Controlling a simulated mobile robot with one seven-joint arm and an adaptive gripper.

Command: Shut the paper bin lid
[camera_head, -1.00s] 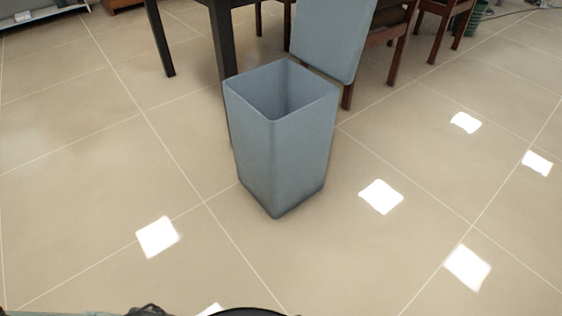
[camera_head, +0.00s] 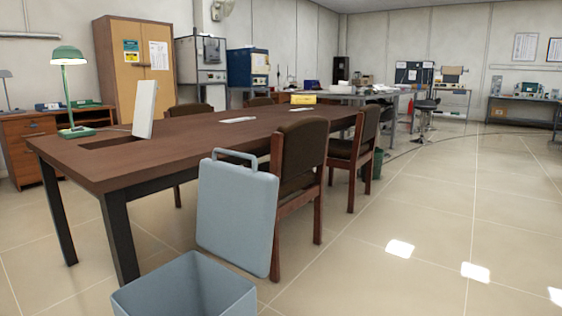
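The paper bin (camera_head: 186,293) is a square blue-grey bin on the tiled floor at the bottom of the head view. Only its upper part shows, and its mouth is open. Its lid (camera_head: 237,216) stands upright at the bin's back right edge, swung open, with a loop handle (camera_head: 235,157) at its top. My gripper is not in view.
A long dark wooden table (camera_head: 200,142) stands behind the bin, its near black leg (camera_head: 120,240) close to the bin's left. A brown chair (camera_head: 299,175) is right behind the lid, with another chair (camera_head: 354,153) beyond. The floor (camera_head: 420,220) to the right is clear.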

